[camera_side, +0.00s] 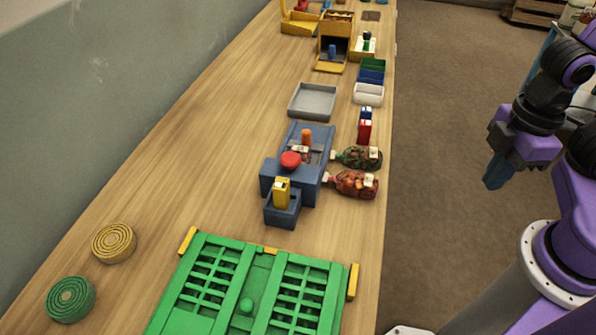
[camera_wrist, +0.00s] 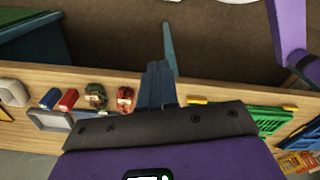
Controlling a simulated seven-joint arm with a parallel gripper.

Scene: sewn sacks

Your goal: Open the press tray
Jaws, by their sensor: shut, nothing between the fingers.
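The blue-grey press (camera_side: 270,180) stands mid-table in the side view, with a red round button (camera_side: 290,159) on top. A small blue-grey tray (camera_side: 283,218) sticks out at its near end, and a yellow box (camera_side: 281,193) stands in or at it. I cannot tell how far the tray is drawn out. My gripper (camera_side: 493,182) is off the table's right edge, over the floor, well apart from the press. Its blue fingers (camera_wrist: 158,82) are shut and empty. In the wrist view my gripper and wrist hide most of the press.
Two filled net sacks, one dark (camera_side: 360,157) and one red (camera_side: 354,184), lie right of the press. A green slatted frame (camera_side: 250,290) lies in front. A grey tray (camera_side: 312,101) and small bins (camera_side: 370,78) are behind. Table left of the press is clear.

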